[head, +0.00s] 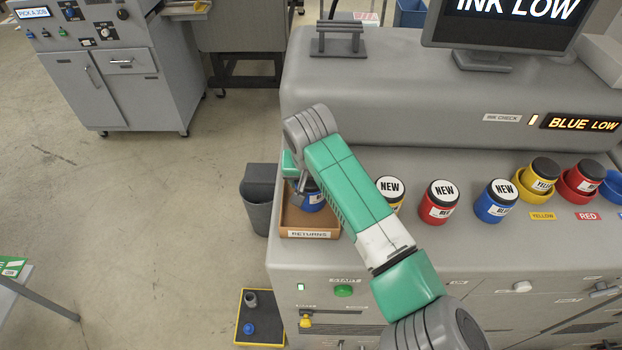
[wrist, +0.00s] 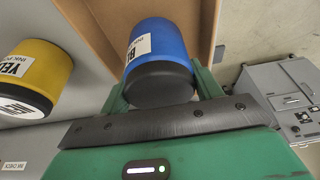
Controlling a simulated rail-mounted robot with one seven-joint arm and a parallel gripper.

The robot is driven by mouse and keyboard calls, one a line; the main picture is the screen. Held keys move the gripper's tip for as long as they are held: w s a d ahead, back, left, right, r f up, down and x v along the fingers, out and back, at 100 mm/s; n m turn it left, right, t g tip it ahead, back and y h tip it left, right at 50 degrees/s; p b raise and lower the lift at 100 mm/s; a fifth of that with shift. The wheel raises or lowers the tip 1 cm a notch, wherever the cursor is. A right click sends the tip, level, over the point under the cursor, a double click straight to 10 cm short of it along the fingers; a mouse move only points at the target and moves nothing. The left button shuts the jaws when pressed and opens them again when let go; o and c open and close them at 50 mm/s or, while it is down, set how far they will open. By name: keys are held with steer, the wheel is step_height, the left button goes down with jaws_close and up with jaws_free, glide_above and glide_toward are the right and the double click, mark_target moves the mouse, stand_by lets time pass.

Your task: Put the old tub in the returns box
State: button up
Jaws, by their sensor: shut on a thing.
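A blue tub (head: 313,201) with a dark lid and a white label is in my gripper (head: 304,186), within the outline of the brown returns box (head: 309,234). In the wrist view the blue tub (wrist: 158,50) sits between the green fingers of my gripper (wrist: 160,88), with the box wall (wrist: 95,30) beside it. I cannot tell whether the tub touches the box floor. A blue holder (head: 612,188) at the far right looks empty. A blue tub marked NEW (head: 496,202) stands on the machine top.
NEW yellow (head: 390,191) and NEW red (head: 439,203) tubs stand right of the box, partly near my arm. Yellow (head: 541,175) and red (head: 583,180) tubs sit in holders. A grey bin (head: 258,208) is left of the box. A sign (head: 580,123) reads BLUE LOW.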

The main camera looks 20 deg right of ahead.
steer(key=o, duration=1)
steer(key=shift+f, duration=0.1)
steer(key=shift+o, duration=0.2)
steer(key=v, duration=1.2)
steer(key=shift+p, duration=0.3)
